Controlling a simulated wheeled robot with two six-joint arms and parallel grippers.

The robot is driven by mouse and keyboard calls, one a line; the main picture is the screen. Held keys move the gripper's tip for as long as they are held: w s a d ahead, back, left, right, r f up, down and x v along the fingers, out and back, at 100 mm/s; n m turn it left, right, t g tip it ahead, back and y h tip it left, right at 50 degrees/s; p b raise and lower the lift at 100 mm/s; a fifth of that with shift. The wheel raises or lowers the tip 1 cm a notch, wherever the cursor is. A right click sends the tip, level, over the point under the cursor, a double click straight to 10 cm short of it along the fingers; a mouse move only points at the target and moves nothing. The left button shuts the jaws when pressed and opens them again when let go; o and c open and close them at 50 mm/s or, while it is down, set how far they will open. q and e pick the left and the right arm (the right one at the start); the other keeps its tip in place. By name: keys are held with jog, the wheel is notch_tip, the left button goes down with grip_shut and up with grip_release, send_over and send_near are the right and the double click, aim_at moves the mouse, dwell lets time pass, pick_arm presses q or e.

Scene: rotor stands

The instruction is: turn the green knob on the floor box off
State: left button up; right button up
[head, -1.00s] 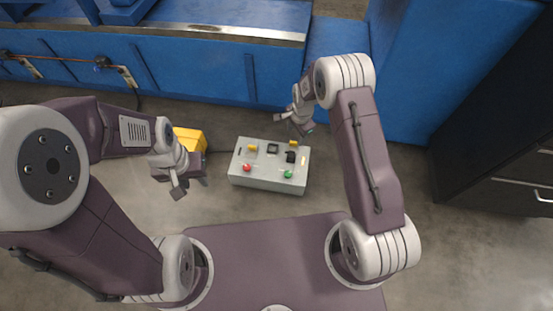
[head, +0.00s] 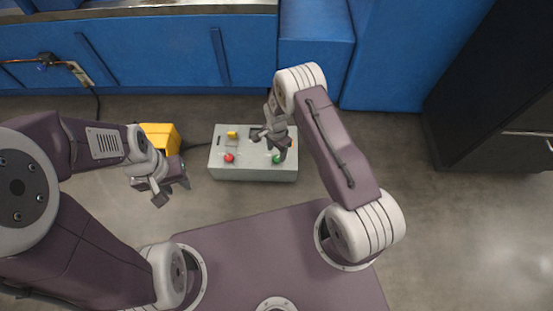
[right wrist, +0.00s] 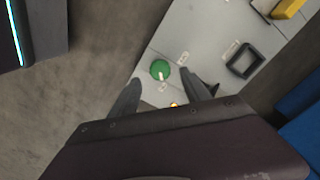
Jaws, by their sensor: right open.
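The floor box (head: 252,174) is a pale grey box on the floor, and its panel (right wrist: 184,42) shows in the right wrist view. The green knob (head: 277,159) sits near its front right; in the right wrist view the green knob (right wrist: 160,69) shows a pale pointer mark. My right gripper (head: 276,150) is over the right part of the box, close to the knob. In the right wrist view its open fingers (right wrist: 158,90) stand either side of the knob's line, apart from it. My left gripper (head: 166,191) is left of the box; its jaw state is unclear.
A red knob (head: 229,158) and a yellow part (head: 232,134) are on the box. A black square frame (right wrist: 243,61) lies near the green knob. A yellow block (head: 161,137) stands left of the box. Blue machinery (head: 150,55) runs behind; a dark cabinet (head: 490,90) is at right.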

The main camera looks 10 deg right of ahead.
aim_at(277, 158)
notch_tip(277, 158, down, 4)
jog(key=shift+f+b, duration=0.25)
jog(key=shift+b, duration=0.75)
pick_arm(q)
notch_tip(277, 158, down, 3)
pick_arm(e)
jog(key=shift+r, duration=0.15)
grip_shut()
